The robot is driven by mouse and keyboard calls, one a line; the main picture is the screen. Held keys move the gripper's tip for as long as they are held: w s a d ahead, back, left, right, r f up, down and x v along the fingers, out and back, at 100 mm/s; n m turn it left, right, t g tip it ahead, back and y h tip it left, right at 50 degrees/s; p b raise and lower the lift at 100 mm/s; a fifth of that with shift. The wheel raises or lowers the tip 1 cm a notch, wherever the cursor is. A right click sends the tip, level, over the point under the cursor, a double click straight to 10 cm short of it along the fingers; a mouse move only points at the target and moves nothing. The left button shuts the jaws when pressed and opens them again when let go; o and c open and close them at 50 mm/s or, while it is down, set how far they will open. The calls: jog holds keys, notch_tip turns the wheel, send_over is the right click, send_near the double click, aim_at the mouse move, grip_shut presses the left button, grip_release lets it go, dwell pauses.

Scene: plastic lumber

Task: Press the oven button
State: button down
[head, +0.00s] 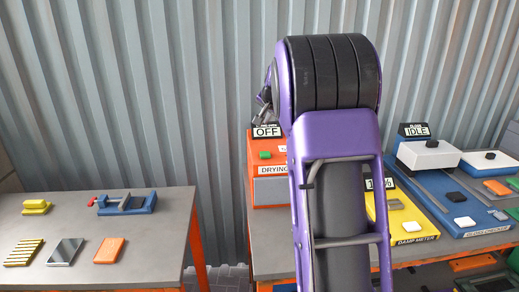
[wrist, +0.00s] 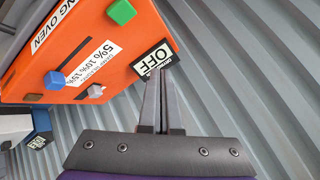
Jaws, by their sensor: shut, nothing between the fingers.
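The drying oven (head: 268,191) is an orange box at the near-left end of the right-hand bench, partly hidden by my arm. Its green button (head: 265,155) is on the front face, and it also shows at the top of the wrist view (wrist: 121,12). A sign reading OFF (head: 267,132) stands on top of the oven; in the wrist view it (wrist: 152,61) lies just beyond my fingertips. My gripper (wrist: 159,72) is shut and empty, its tips overlapping the sign's edge in the picture and apart from the green button. I cannot tell if they touch the sign.
A blue knob (wrist: 54,80) and a grey knob (wrist: 96,91) are also on the oven. A yellow damp meter (head: 412,228) and a blue machine with an IDLE sign (head: 416,131) stand to its right. A corrugated wall (head: 150,100) is close behind. The left bench (head: 160,240) holds small parts.

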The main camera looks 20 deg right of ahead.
aim_at(265, 155)
jog(key=shift+f, duration=0.2)
jog(key=shift+f, duration=0.1)
notch_tip(265, 155, down, 9)
jog(key=b, duration=0.6)
jog(key=shift+r, duration=0.2)
dwell(1.8)
jog(key=shift+f+b, duration=0.4)
jog(key=shift+b, duration=0.1)
